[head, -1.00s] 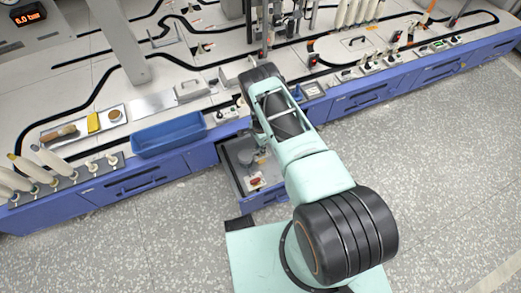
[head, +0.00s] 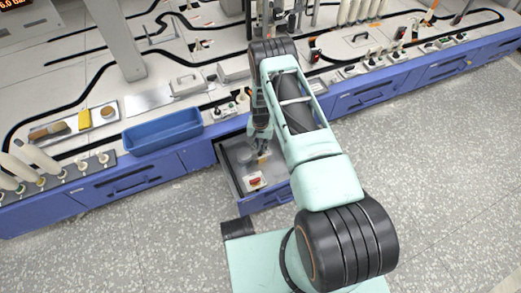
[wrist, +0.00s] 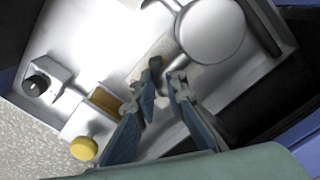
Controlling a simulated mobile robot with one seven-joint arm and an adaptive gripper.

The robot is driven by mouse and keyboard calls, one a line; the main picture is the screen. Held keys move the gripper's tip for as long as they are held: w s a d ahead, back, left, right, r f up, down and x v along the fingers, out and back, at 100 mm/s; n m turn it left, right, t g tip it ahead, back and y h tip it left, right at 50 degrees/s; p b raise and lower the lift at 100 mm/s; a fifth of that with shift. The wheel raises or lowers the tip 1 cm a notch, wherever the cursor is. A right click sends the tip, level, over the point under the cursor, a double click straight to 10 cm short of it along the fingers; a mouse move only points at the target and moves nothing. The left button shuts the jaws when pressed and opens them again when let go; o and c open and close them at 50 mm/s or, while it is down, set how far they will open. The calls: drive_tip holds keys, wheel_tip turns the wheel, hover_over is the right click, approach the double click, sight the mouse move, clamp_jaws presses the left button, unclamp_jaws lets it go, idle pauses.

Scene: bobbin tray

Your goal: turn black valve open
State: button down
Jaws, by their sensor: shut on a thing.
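My gripper (wrist: 165,85) reaches down into an open drawer (head: 228,182). It also shows low over the drawer in the head view (head: 260,143). A black round knob (wrist: 37,84) sits on a white block at the left of the wrist view, apart from the fingers. I cannot tell for sure whether this knob is the black valve.
A grey round disc (wrist: 208,32) lies beside the fingertips. A yellow knob (wrist: 83,148) is on another white block. A red item (head: 255,181) lies near the drawer's front. A blue bin (head: 162,131) stands on the bench to the left.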

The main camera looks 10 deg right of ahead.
sight(261, 149)
drive_tip(key=n+b, duration=0.1)
drive_tip(key=n, duration=0.2)
drive_tip(key=shift+n, duration=0.3)
drive_tip(key=shift+n+b, duration=0.3)
drive_tip(key=shift+n, duration=1.1)
drive_tip(key=c, duration=2)
unclamp_jaws()
drive_tip(key=shift+o, duration=0.2)
drive_tip(key=shift+r, duration=0.15)
wheel_tip(261, 149, up, 12)
